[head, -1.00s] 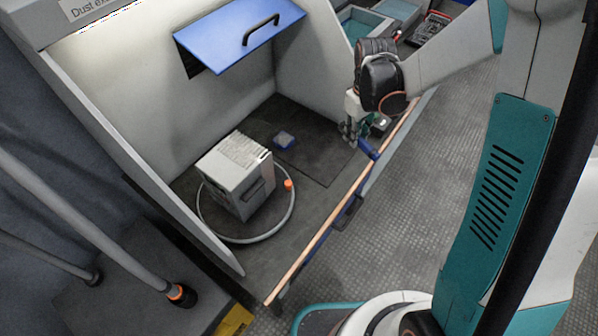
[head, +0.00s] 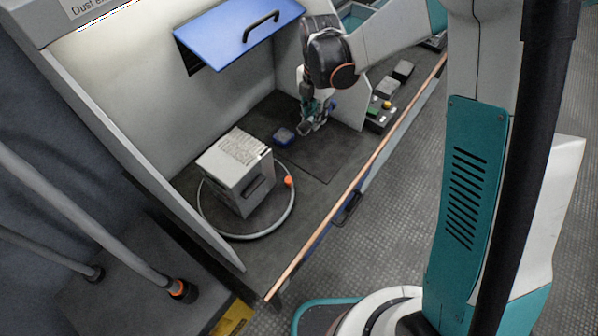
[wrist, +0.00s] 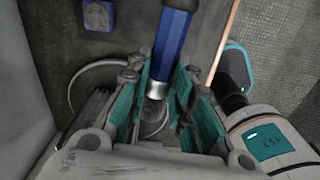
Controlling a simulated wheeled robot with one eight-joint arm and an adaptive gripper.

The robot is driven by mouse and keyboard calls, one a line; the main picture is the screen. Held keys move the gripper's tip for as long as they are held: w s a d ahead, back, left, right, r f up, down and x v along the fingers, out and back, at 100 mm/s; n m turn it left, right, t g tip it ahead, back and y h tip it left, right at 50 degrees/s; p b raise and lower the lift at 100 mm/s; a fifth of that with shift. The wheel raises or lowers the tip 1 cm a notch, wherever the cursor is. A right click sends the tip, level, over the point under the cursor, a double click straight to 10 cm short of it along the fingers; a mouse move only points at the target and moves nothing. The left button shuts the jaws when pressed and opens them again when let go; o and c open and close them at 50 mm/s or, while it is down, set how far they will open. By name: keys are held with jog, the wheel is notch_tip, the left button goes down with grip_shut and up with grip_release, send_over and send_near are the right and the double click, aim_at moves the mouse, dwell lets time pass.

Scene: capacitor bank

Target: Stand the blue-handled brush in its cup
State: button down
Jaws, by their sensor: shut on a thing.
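The blue-handled brush (wrist: 170,45) is between the teal fingers of my gripper (wrist: 162,85) in the wrist view. Its blue handle points to the top of the picture, and its silver ferrule (wrist: 157,90) sits between the fingers. The bristle end is hard to make out. The fingers partly hide the brush there.
A grey box-shaped unit (head: 237,178) with a pale hose ring (head: 281,222) around it stands left of the cup. A blue flap (head: 240,32) hangs above. A copper-coloured front edge (head: 345,198) borders the cabinet floor. The dark mat (head: 318,165) in front is clear.

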aim_at(310, 163)
jog(key=shift+a+n, duration=0.25)
jog(key=shift+n, duration=0.15)
notch_tip(310, 163, down, 20)
jog(key=b, duration=0.6)
jog(key=shift+r, duration=0.25)
jog(key=shift+f+b, duration=0.2)
jog(key=shift+b, duration=0.1)
jog(key=c, duration=1.8)
grip_release()
jog(key=o, duration=0.4)
